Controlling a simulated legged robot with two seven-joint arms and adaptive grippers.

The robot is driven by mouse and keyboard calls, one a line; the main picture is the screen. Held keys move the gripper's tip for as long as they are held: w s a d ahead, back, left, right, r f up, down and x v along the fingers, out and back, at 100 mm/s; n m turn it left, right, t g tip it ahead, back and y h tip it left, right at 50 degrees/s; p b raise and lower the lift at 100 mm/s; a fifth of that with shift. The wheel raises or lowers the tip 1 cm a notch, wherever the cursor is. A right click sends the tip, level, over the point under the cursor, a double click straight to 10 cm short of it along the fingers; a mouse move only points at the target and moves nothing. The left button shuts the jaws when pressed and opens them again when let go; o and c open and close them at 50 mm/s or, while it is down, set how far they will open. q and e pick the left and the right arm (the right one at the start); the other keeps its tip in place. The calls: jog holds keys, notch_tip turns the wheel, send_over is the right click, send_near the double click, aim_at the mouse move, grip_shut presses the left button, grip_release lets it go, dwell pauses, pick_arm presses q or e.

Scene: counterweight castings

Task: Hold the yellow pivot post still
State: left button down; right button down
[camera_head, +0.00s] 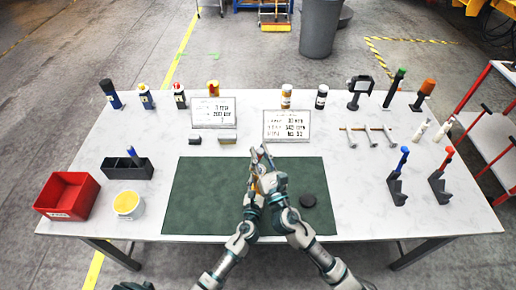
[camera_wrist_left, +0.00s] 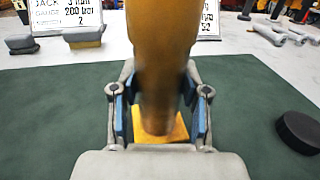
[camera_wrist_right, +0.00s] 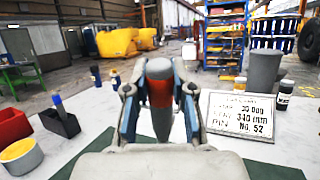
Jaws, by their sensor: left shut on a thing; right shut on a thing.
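The yellow pivot post (camera_wrist_left: 162,60) stands upright in the left wrist view, with its yellow base (camera_wrist_left: 178,130) on the green mat (camera_wrist_left: 60,110). My left gripper (camera_wrist_left: 158,105) is shut on the post, one finger on each side. In the head view my right gripper (camera_head: 264,160) is close to the left one and largely covers the post.
A black disc (camera_head: 308,200) lies on the mat (camera_head: 200,200), right of my grippers. Two printed signs (camera_head: 287,126) stand behind the mat. A red bin (camera_head: 68,196) and a yellow-filled tub (camera_head: 128,205) are at left. Tools on stands (camera_head: 398,178) are at right.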

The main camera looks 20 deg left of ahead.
jog(key=shift+w+d, duration=0.85)
jog(key=shift+d, duration=1.8)
jog(key=shift+s+a, duration=0.3)
jog(key=shift+a, duration=0.65)
jog(key=shift+s+a, duration=0.3)
jog(key=shift+a, duration=0.65)
jog(key=shift+s+a, duration=0.3)
jog(key=shift+a, duration=0.65)
jog(key=shift+w+a, duration=0.15)
jog(key=shift+w, duration=0.35)
jog(key=shift+w+d, duration=0.85)
jog(key=shift+d, duration=2.05)
jog(key=shift+s+a+f, duration=0.1)
jog(key=shift+s+a, duration=0.2)
jog(key=shift+a, duration=0.6)
jog(key=shift+s+a, duration=0.25)
jog(key=shift+a, duration=0.6)
jog(key=shift+s+a+f, duration=0.1)
jog(key=shift+s+a, duration=0.2)
jog(key=shift+a, duration=0.6)
jog(key=shift+s+a+r, duration=0.1)
jog(key=shift+a+r, duration=0.1)
jog(key=shift+r, duration=0.4)
jog(key=shift+a+r, duration=0.15)
jog(key=shift+r, duration=3.25)
